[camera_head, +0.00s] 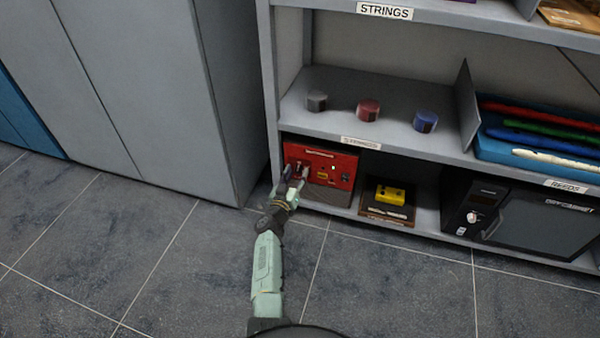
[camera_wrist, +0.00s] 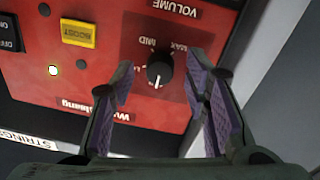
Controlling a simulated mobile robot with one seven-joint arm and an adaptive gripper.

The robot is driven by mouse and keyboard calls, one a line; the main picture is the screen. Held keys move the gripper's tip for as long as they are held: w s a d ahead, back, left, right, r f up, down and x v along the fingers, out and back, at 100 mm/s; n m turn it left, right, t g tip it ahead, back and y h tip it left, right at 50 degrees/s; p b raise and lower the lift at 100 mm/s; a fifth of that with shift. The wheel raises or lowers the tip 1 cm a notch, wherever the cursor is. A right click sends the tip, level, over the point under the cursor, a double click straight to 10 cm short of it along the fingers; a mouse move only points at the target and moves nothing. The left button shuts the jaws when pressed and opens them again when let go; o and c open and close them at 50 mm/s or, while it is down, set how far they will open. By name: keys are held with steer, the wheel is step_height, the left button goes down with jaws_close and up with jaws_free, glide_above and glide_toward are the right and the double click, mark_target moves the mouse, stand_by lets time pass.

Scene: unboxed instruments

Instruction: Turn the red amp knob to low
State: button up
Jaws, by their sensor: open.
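The red amp (camera_head: 325,158) stands at the left end of the bottom shelf, its panel (camera_wrist: 110,102) facing out. In the wrist view, its round black volume knob (camera_wrist: 160,70) appears upside down, with MID and MAX marks above it. A short white line on the knob points toward the bottom of the picture. My gripper (camera_wrist: 161,64) is open, with one purple-padded finger on each side of the knob; contact cannot be told. In the head view, my gripper (camera_head: 291,176) hides the amp's left part.
A yellow BOOST switch (camera_wrist: 78,33) is on the amp panel. A yellow pedal (camera_head: 390,194) sits right of the amp, then a black cabinet (camera_head: 545,221). The shelf board (camera_head: 395,147) above holds several small items. Grey lockers (camera_head: 150,90) stand left; the floor in front is clear.

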steer(key=shift+c, duration=0.3)
jaws_close()
stand_by(0.4)
